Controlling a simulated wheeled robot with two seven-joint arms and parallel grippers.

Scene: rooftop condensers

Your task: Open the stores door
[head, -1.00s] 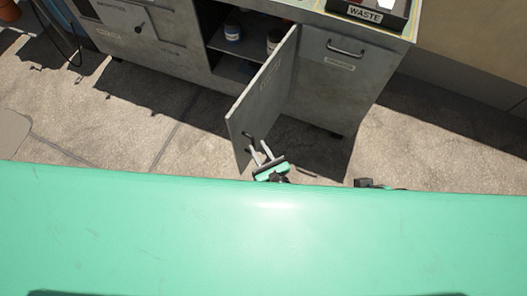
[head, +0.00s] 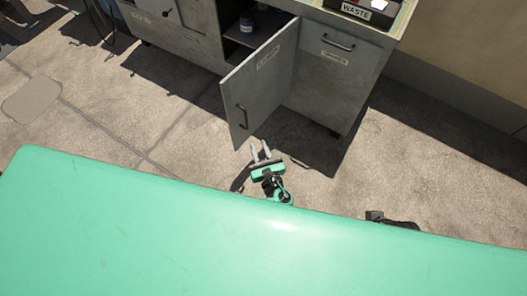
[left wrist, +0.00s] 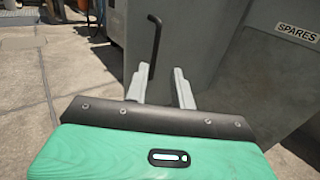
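The stores door (head: 262,85) is a grey metal panel, swung well out from the cabinet. Its dark bar handle (head: 241,117) is near its free edge; the handle also shows in the left wrist view (left wrist: 149,52). My left gripper (head: 260,147) is just below the door in the head view. Its two pale fingers are apart with nothing held between them, and in the left wrist view (left wrist: 158,80) the handle stands beyond them. A dark part of my right arm's end (head: 375,216) shows at the lower right; its fingers cannot be made out.
The open compartment (head: 236,40) holds a blue container (head: 247,22) on a shelf. A closed grey front with a handle (head: 338,43) stands right of the door. A black WASTE tray (head: 362,12) sits on top. The paved floor (head: 110,110) left of the door is clear.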

